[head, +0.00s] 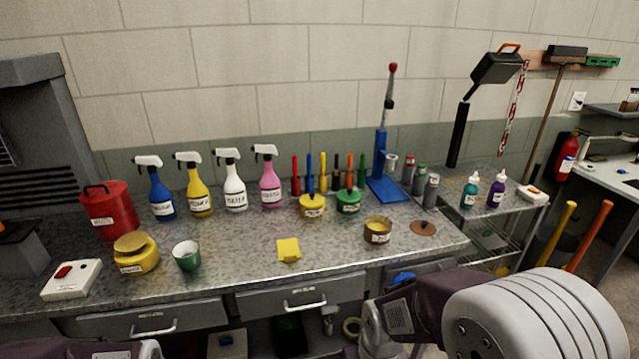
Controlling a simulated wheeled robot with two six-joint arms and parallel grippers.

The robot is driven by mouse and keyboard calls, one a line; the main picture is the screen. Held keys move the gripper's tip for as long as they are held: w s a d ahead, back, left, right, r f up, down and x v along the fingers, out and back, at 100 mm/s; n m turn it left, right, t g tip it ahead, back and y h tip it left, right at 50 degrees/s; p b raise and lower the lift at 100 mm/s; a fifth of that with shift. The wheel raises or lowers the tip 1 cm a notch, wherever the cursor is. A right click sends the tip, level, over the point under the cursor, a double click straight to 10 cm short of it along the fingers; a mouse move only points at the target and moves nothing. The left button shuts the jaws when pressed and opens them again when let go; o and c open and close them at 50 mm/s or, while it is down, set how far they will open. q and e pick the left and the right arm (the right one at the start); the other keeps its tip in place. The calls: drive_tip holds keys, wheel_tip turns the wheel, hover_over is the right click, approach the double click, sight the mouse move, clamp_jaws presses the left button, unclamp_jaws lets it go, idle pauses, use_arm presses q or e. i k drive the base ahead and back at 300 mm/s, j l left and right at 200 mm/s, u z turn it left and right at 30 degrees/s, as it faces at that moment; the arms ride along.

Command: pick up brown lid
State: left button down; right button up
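The brown lid (423,228) lies flat on the grey speckled workbench, near its right end, with a small dark knob on top. Just left of it stands an open brown tin (377,232) with a pale label and yellowish contents. The lid and tin are apart. My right arm comes in from the lower right, below the bench front, and its gripper fingers do not show. Only a piece of my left arm shows at the bottom left edge, and its gripper is out of the picture.
A green cup (187,256), yellow tin (135,254) and yellow block (289,249) are on the bench (230,287). Spray bottles (235,187), a green tin (348,202) and a blue lever press (384,170) stand behind. The bench front around the lid is clear.

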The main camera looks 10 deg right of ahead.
sight(421, 228)
drive_tip(key=z, duration=1.3)
